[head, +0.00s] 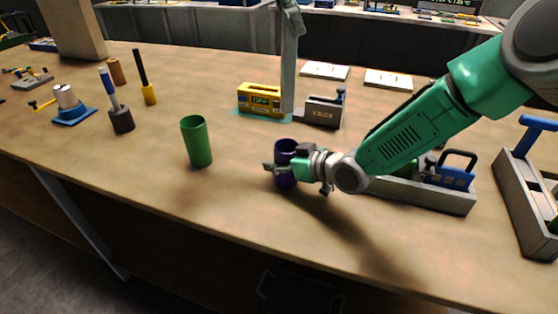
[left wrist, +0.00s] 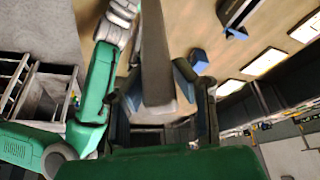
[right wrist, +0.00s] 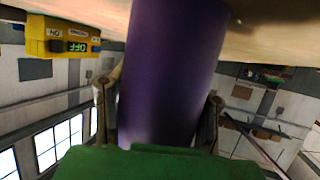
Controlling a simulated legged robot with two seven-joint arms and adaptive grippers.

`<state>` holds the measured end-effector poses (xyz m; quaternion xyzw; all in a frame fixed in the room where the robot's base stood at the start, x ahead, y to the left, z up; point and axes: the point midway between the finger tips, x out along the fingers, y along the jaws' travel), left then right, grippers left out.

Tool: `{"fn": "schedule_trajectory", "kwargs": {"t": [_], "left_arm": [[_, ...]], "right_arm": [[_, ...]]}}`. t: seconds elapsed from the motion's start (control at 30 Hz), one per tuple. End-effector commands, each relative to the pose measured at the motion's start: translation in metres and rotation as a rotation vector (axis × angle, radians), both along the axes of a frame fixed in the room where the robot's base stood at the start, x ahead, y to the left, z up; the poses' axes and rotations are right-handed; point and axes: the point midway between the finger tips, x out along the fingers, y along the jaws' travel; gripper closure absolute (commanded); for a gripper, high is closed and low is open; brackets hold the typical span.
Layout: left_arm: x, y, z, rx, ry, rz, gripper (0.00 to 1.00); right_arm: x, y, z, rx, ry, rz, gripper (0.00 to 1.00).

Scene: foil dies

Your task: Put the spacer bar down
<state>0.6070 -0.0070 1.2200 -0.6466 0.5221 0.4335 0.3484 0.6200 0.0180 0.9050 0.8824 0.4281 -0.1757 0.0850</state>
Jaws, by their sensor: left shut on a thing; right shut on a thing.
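The spacer bar, a long grey bar (head: 289,70), hangs upright from my left gripper (head: 288,5) at the top of the head view. The left wrist view shows the bar (left wrist: 155,45) between that gripper's fingers. The bar's lower end is between the yellow box and a grey block; I cannot tell if it touches the table. My right gripper (head: 283,169) is shut around a dark purple cylinder (head: 285,148) near the table's front. The cylinder (right wrist: 170,70) fills the middle of the right wrist view.
The yellow box (head: 259,97) with a display stands on a teal patch, beside the grey block (head: 323,112). A green cup (head: 197,142) stands left of the purple cylinder. A grey tray (head: 430,195) lies behind my right arm. Bare table lies left of the yellow box.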

Motion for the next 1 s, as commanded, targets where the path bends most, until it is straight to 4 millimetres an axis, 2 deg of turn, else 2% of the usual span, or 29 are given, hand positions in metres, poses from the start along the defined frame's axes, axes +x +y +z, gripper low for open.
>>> {"fn": "schedule_trajectory", "kwargs": {"t": [0.17, 0.3, 0.43, 0.6, 0.67, 0.77, 1.0], "left_arm": [[-0.002, -0.004, -0.001, 0.016, -0.004, 0.129, 1.0], [-0.002, -0.006, -0.005, 0.021, -0.007, 0.348, 1.0], [0.0, -0.002, -0.007, 0.008, -0.012, 0.533, 1.0], [0.002, 0.003, -0.014, -0.011, -0.014, 0.666, 1.0], [0.003, 0.003, -0.022, -0.012, -0.012, 0.681, 1.0], [0.002, 0.004, -0.044, -0.012, -0.01, 0.685, 1.0], [0.002, 0.003, -0.108, -0.013, -0.009, 0.682, 1.0]], "right_arm": [[0.0, 0.0, 0.0, -0.001, 0.001, 0.0, 0.88], [0.0, 0.0, 0.0, -0.001, 0.001, 0.0, 0.88], [0.0, 0.0, 0.0, -0.001, 0.001, 0.0, 0.88], [0.0, 0.0, 0.0, 0.0, 0.001, 0.0, 0.88], [0.0, 0.0, 0.0, 0.0, 0.001, 0.0, 0.88], [0.001, 0.0, 0.0, 0.0, 0.001, 0.0, 0.88], [0.0, 0.0, 0.0, 0.001, 0.001, 0.0, 0.88]]}}
